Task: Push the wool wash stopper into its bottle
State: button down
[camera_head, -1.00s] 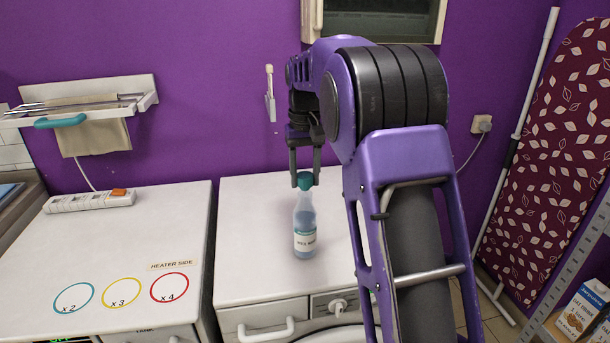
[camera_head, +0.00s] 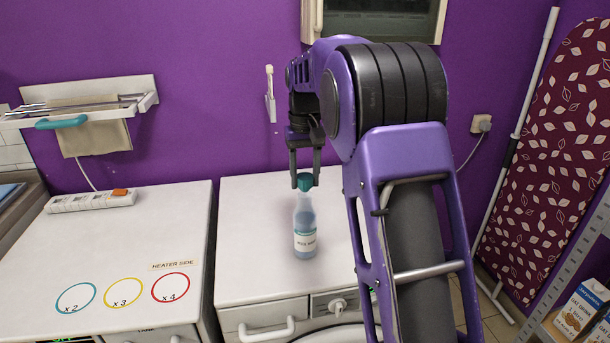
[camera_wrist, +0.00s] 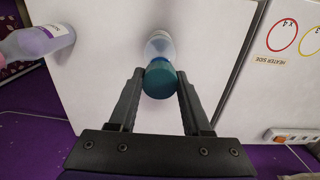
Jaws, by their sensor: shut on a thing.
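The wool wash bottle (camera_head: 304,243), clear with bluish liquid and a white label, stands upright on the white machine top. The teal stopper (camera_head: 305,182) is at its mouth, and it also shows in the wrist view (camera_wrist: 160,82) with the bottle (camera_wrist: 159,45) beyond it. My gripper (camera_head: 304,185) points down and is shut on the stopper, one finger on each side; in the wrist view the fingertips (camera_wrist: 160,74) flank it. The stopper appears in line with the neck. How deep it sits in the mouth cannot be told.
A second bottle with purplish liquid (camera_wrist: 40,41) stands at the left of the wrist view; my arm hides it in the head view. The left cabinet top (camera_head: 180,225) has coloured rings and a power strip (camera_head: 92,201). The white top (camera_head: 250,245) left of the bottle is clear.

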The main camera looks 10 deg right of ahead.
jog(key=shift+f+b, duration=0.65)
jog(key=shift+f, duration=0.55)
jog(key=shift+c, duration=1.3)
grip_release()
notch_tip(320, 180, up, 3)
jog(key=p, duration=0.3)
jog(key=shift+r+p, duration=0.3)
jog(key=shift+r, duration=2.2)
